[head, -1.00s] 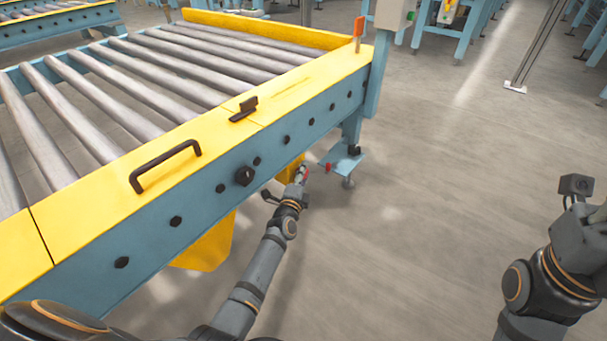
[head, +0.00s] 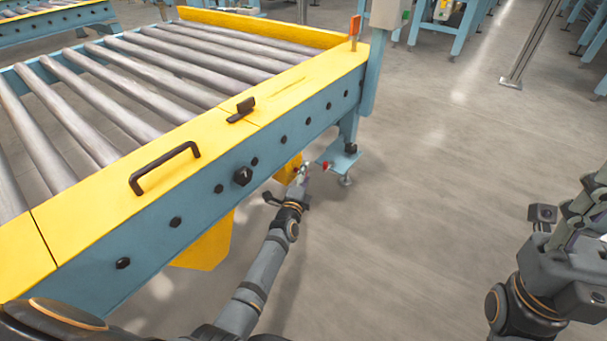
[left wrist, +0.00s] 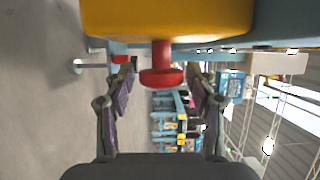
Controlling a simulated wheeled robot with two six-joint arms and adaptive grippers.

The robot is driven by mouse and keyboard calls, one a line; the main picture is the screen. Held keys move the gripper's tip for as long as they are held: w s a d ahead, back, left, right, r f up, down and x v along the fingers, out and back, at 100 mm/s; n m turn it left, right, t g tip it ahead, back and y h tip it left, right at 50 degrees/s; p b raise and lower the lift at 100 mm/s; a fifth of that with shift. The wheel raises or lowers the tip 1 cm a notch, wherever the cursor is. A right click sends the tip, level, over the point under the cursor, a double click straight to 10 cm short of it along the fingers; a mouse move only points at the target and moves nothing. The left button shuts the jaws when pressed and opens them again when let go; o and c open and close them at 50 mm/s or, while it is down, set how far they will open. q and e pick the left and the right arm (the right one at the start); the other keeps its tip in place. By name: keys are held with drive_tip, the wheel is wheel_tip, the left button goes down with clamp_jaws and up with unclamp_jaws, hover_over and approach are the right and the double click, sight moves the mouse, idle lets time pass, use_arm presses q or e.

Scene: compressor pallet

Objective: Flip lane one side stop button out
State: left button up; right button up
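In the left wrist view a red mushroom-shaped stop button (left wrist: 161,76) sticks out on a stem from a yellow housing (left wrist: 168,20). My left gripper (left wrist: 161,82) is open, with one finger on each side of the button and a visible gap to both. In the head view my left gripper (head: 301,178) is low beside the conveyor, by the small yellow housing (head: 288,168); the fingers largely hide the button there. A second red part (head: 325,166) shows just right of the gripper. My right gripper (head: 585,205) is at the right edge, partly cut off.
The roller conveyor's blue side rail (head: 200,205) and yellow top edge (head: 110,205) run above and left of my left arm. A blue conveyor leg with a foot plate (head: 341,158) stands close by. The floor (head: 430,220) between my arms is clear.

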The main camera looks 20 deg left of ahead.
use_arm(q)
drive_tip(key=shift+a, duration=0.1)
drive_tip(key=s, duration=1.2)
drive_tip(key=shift+d, duration=0.3)
